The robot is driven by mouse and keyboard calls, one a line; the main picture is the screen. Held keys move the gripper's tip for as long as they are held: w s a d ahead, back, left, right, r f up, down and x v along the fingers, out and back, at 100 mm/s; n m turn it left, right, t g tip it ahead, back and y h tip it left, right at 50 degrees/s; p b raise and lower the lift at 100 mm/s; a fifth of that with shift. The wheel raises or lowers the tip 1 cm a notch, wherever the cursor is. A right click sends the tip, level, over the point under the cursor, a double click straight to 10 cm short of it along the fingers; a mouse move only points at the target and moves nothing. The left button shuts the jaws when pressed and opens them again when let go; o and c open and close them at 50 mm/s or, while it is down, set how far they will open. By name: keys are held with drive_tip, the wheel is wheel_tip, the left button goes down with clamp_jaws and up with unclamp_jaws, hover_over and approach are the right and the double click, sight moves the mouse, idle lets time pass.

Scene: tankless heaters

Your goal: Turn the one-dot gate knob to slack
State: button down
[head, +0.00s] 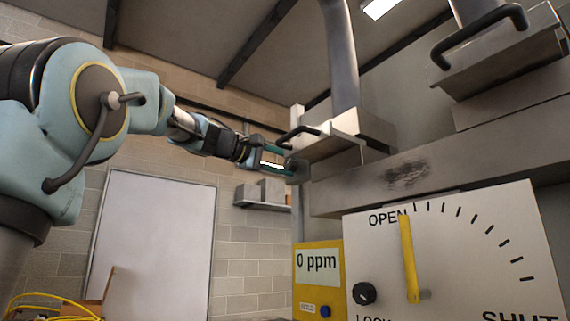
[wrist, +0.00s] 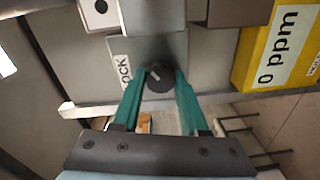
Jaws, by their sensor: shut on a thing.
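My gripper (wrist: 160,74) has its teal fingers on both sides of a dark round knob (wrist: 158,80) in the wrist view, shut on it. A pale pointer mark shows on the knob, and a label partly reading "LOCK" (wrist: 125,72) is to its left. A white tag with one black dot (wrist: 99,8) sits above and to the left. In the head view my gripper (head: 287,166) is at the grey housing's left end, and the knob there is mostly hidden. The knob's "slack" marking is not readable.
A white dial panel (head: 460,255) with a yellow pointer (head: 409,260) near OPEN and a small black knob (head: 364,293) stands at the lower right. A yellow meter (head: 318,275) reads 0 ppm. A black-handled grey housing (head: 325,143) is close to my gripper.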

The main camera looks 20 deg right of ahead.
drive_tip(key=n+p, duration=0.1)
drive_tip(key=n, duration=0.4)
drive_tip(key=shift+n+g+p, duration=0.3)
drive_tip(key=shift+n+p, duration=0.35)
drive_tip(key=shift+n, duration=1.25)
drive_tip(key=shift+w+f, duration=0.1)
drive_tip(key=shift+c, duration=2.2)
unclamp_jaws()
drive_tip(key=s+a+b, duration=0.2)
drive_tip(key=a+b, duration=0.2)
drive_tip(key=a, duration=0.6)
drive_tip(key=shift+a+r, duration=0.25)
drive_tip(key=shift+a, duration=0.1)
